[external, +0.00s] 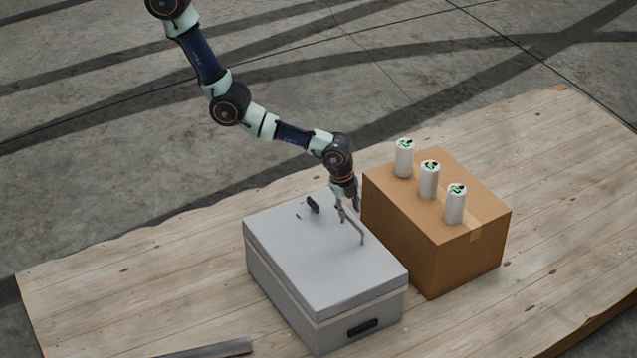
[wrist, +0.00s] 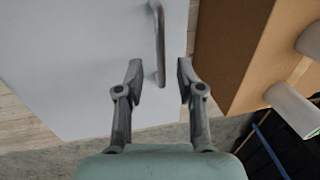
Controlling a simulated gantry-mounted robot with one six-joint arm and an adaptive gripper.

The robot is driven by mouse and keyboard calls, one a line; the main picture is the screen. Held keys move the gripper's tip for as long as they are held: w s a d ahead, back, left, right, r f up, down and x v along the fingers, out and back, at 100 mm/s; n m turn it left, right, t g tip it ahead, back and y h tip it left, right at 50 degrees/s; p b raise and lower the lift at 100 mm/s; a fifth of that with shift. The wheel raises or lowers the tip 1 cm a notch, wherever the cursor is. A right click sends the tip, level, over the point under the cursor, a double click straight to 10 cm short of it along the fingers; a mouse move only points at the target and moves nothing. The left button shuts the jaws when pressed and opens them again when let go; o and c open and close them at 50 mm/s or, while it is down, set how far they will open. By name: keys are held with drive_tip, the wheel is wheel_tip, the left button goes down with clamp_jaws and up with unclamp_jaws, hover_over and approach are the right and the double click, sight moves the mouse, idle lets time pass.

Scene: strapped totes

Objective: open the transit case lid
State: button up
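The transit case (external: 290,298) is a grey box on the wooden platform, and its flat lid (external: 310,262) lies shut. A thin grey bar handle (external: 360,235) runs along the lid's right side; it also shows in the wrist view (wrist: 157,40). My gripper (external: 347,210) is over the right side of the lid, close to the handle's far end. In the wrist view my gripper (wrist: 159,75) has its two fingers apart, one on each side of the handle's near end. Nothing is clamped between them. Whether the fingertips touch the lid cannot be told.
A brown cardboard box (external: 400,235) stands close to the right of the case, with three white cans (external: 429,180) on top. A black latch-like part (external: 313,205) is at the lid's far edge. A grey strip (external: 210,349) lies at the front. The platform's left is clear.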

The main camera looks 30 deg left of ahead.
sight(351, 236)
drive_tip(key=f, duration=0.1)
drive_tip(key=f+b, duration=0.1)
drive_tip(key=f, duration=0.1)
drive_tip(key=shift+w+f+b, duration=0.25)
drive_tip(key=shift+w+b, duration=0.05)
drive_tip(key=shift+w, duration=0.1)
clamp_jaws()
